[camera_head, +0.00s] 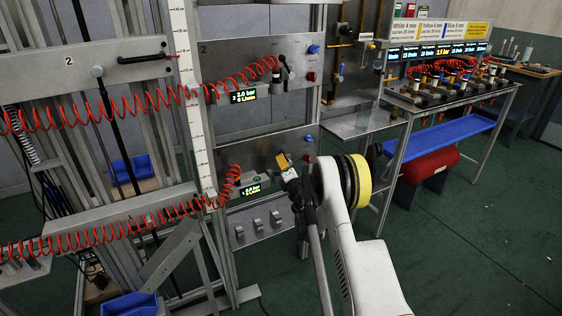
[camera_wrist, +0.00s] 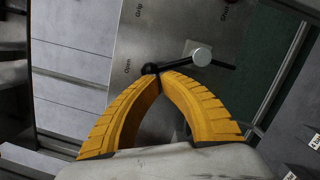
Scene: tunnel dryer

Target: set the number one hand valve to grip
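The number one hand valve shows in the wrist view as a pale round hub (camera_wrist: 202,57) with a black lever ending in a ball knob (camera_wrist: 150,69). The knob lies beside the "Open" label (camera_wrist: 128,66); the "Grip" label (camera_wrist: 139,12) is further up the plate. My gripper (camera_wrist: 161,77) has its yellow fingertips together, right at the lever by the knob. Whether they touch or pinch it, I cannot tell. In the head view my gripper (camera_head: 284,162) is at the lower panel (camera_head: 262,155) and hides most of this valve.
An upper panel (camera_head: 245,52) marked 2 has its own valve (camera_head: 287,68). Red coiled hoses (camera_head: 150,100) hang across the left side. Toggle switches (camera_head: 258,224) sit below the lower panel. A bench with gauges (camera_head: 440,95) and a red tank (camera_head: 428,165) stand to the right.

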